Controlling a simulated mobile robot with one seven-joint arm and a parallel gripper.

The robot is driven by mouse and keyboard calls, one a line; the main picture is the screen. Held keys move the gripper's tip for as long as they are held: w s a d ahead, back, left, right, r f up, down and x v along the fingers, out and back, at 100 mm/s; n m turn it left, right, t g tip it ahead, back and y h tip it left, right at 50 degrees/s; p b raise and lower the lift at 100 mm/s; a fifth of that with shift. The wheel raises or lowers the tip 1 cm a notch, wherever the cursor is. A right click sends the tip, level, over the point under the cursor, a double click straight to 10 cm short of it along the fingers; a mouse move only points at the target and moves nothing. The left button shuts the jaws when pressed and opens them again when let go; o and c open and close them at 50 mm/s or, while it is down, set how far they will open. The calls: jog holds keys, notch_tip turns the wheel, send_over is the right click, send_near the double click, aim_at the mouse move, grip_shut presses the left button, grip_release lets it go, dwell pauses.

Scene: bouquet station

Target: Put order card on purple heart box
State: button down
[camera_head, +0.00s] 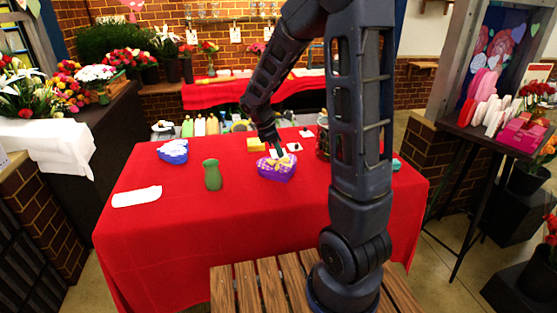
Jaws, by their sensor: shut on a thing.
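The purple heart box (277,173) sits on the red-covered table, right of its middle. My gripper (276,150) is just above the back of the box, pointing down. It is shut on a small white piece, which looks like the order card (284,154). The card is over the top of the box. I cannot tell whether it touches the box. The fingertips are small and partly merge with the card.
The table's front is clear.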

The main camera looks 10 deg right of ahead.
aim_at(278, 157)
jog(key=shift+f, duration=2.2)
jog(key=shift+f, duration=0.1)
jog(key=c, duration=1.4)
grip_release()
jog(key=shift+c, duration=0.2)
jog(key=v, duration=1.1)
jog(key=s+d+r+m+t+y, duration=0.1)
jog(key=s+d+r+m, duration=0.2)
jog(key=s+m, duration=0.3)
jog(key=s+d+r+m+t+y, duration=0.2)
jog(key=s+d+r+m, duration=0.2)
jog(key=s+m, duration=0.2)
jog(key=s+d+r+m+t+y, duration=0.1)
jog(key=s+d+r+m, duration=0.2)
jog(key=s+m, duration=0.3)
jog(key=shift+s+d+r+t, duration=0.3)
jog(key=shift+s+d, duration=0.55)
jog(key=shift+s, duration=1.15)
